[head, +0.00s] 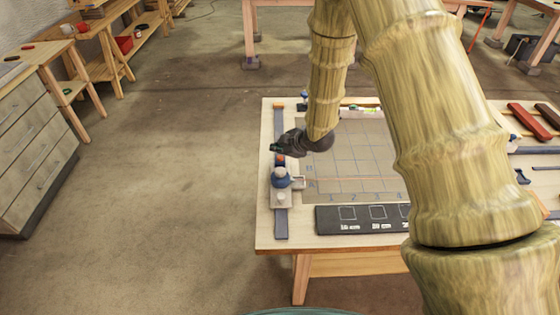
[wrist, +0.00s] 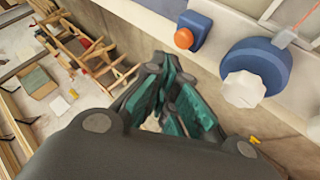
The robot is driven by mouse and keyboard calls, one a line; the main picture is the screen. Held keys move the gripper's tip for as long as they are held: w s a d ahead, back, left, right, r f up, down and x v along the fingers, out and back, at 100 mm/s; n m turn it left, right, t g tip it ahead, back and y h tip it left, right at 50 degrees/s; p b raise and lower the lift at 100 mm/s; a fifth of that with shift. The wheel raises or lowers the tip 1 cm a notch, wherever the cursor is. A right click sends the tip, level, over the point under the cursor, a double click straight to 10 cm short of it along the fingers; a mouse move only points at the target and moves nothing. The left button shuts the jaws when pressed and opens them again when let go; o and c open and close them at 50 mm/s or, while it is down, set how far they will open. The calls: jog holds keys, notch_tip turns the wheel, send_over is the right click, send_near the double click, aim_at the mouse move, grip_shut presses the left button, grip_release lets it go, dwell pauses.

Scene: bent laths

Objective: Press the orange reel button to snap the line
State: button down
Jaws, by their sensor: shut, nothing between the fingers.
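The orange reel button (wrist: 184,38) sits on a small blue block (wrist: 197,29) at the top of the wrist view. Beside it is the blue reel (wrist: 268,62) with a white knob (wrist: 243,88). In the head view the blue reel (head: 280,178) stands on the left side of the table, and the orange button (head: 280,159) shows just behind it. My gripper (head: 275,148) is shut and empty, close to the button. In the wrist view my gripper's teal-padded fingers (wrist: 166,72) are together, below and left of the button, apart from it in the picture.
A red line (wrist: 307,14) leaves a metal piece by the reel. The line (head: 345,178) crosses a gridded mat (head: 325,160) on the table. A dark panel (head: 345,227) lies at the front. Red blocks (head: 528,122) lie at right. Floor left of the table is clear.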

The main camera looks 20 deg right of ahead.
aim_at(280, 158)
jog(key=shift+d+x, duration=0.25)
jog(key=shift+x, duration=1)
jog(key=shift+s+r, duration=0.35)
jog(key=shift+s, duration=0.05)
jog(key=shift+w+f, duration=0.3)
jog(key=shift+w, duration=0.05)
jog(key=shift+s+r, duration=0.2)
jog(key=shift+w+f, duration=0.1)
jog(key=shift+f+b, duration=0.3)
jog(key=shift+f, duration=0.05)
